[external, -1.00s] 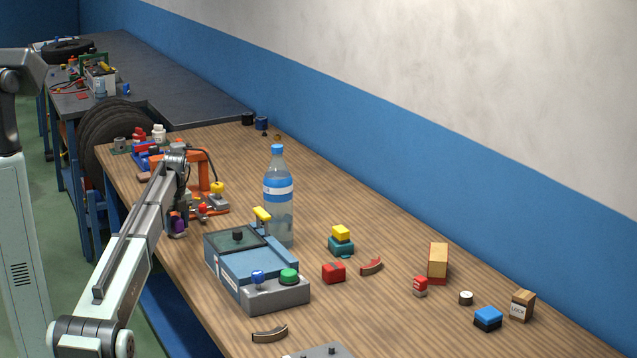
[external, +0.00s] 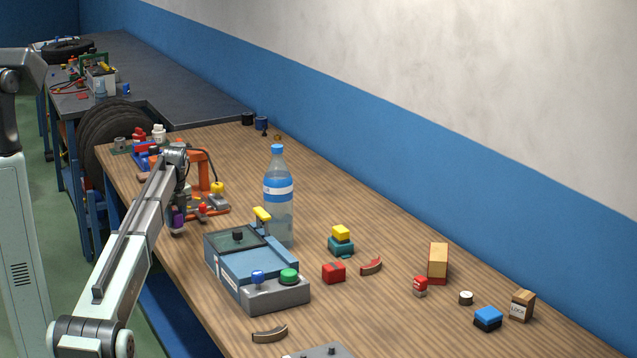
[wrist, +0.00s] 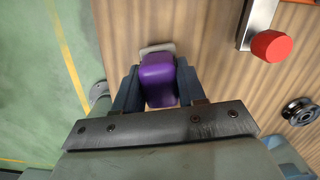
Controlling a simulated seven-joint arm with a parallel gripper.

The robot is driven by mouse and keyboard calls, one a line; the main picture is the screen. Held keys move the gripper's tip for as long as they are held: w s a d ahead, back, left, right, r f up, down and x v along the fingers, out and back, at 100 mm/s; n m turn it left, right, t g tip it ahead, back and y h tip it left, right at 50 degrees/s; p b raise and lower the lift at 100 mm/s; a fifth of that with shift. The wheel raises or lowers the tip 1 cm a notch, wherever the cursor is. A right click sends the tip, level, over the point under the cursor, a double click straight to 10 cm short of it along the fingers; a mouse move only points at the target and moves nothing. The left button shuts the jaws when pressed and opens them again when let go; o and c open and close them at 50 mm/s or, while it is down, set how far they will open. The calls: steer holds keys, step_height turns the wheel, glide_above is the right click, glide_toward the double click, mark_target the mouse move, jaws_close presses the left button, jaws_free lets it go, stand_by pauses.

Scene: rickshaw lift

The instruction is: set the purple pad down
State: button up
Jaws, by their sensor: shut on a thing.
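The purple pad (wrist: 158,80) is a rounded purple block, seen in the wrist view between the two fingers of my gripper (wrist: 157,88). My gripper is shut on it. A pale grey piece shows just beyond the pad's far end. In the external view the pad (external: 178,221) is a small purple spot at my gripper (external: 177,226), near the left edge of the wooden table (external: 370,200). I cannot tell whether the pad touches the table.
A red knob (wrist: 272,46) on a metal bar and a dark spool (wrist: 300,111) are to the right in the wrist view. The table edge and green floor (wrist: 45,80) are to the left. A blue-grey box (external: 245,260) and a bottle (external: 278,200) stand nearby.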

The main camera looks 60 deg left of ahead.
mark_target(177, 212)
steer(key=r, duration=0.7)
steer(key=shift+w+d+r, duration=0.15)
steer(key=shift+w+r, duration=0.15)
steer(key=w+d+m, duration=0.1)
steer(key=w+d, duration=0.2)
steer(key=w, duration=0.4)
steer(key=w+d+m, duration=0.1)
steer(key=w+d, duration=0.2)
steer(key=w, duration=0.3)
steer(key=shift+w+a+f, duration=0.1)
steer(key=shift+w+f, duration=0.05)
steer(key=shift+f, duration=4.45)
steer(key=o, duration=1.1)
steer(key=shift+f, duration=0.1)
step_height(177, 212, up, 12)
steer(key=d, duration=0.1)
steer(key=shift+d, duration=0.2)
